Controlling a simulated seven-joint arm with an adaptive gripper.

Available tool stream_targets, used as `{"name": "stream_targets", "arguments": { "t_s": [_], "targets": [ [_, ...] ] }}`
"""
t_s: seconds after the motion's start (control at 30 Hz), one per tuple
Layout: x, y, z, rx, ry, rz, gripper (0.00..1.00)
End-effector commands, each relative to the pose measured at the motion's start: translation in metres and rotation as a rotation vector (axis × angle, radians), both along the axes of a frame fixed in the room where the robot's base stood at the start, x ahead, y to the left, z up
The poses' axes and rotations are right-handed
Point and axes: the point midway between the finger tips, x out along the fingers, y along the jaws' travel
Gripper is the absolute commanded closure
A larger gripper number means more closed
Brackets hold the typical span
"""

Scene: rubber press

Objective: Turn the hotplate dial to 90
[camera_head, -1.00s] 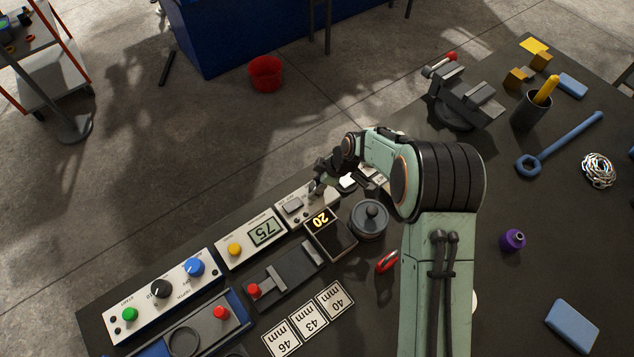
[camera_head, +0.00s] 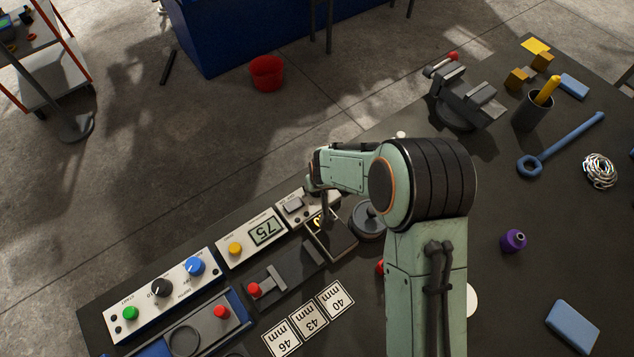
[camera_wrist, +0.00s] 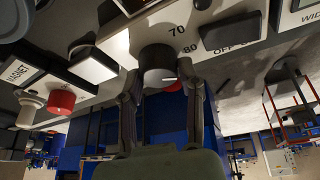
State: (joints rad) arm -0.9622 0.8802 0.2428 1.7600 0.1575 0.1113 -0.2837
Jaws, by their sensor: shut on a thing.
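The hotplate dial is a dark round knob (camera_wrist: 157,66) on a pale control panel (camera_head: 281,217). In the wrist view the markings 70 and 80 show beside it; its pointer cannot be made out. My gripper (camera_wrist: 160,82) has one finger on each side of the knob and is shut on it. In the head view my gripper (camera_head: 322,212) is over the panel and hides the dial. A dark rocker switch (camera_wrist: 231,33) marked OFF sits beside the dial in the wrist view; it also shows in the head view (camera_head: 293,207).
A dark box (camera_head: 335,243) with a mostly hidden lit display stands close by. A grey lidded pot (camera_head: 368,222) is to its right. The wrist view shows a red knob (camera_wrist: 61,101) at left.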

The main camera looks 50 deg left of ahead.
Motion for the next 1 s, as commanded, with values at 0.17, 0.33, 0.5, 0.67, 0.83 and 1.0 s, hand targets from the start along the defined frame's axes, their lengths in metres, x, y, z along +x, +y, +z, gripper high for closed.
{"name": "stream_targets", "arguments": {
  "t_s": [0.17, 0.33, 0.5, 0.67, 0.83, 1.0],
  "targets": [
    [-0.0017, -0.0002, -0.0017, -0.004, 0.002, -0.165, 0.99],
    [-0.0017, 0.0006, -0.0014, -0.003, 0.002, -0.325, 0.99],
    [-0.0017, 0.0006, -0.0017, -0.003, 0.002, -0.472, 0.99],
    [-0.0014, 0.0009, -0.0014, -0.003, 0.003, -0.586, 0.99],
    [-0.0017, 0.0009, -0.0018, -0.003, 0.004, -0.674, 0.99],
    [-0.0013, 0.0008, -0.0016, -0.003, 0.003, -0.728, 0.99]
  ]
}}
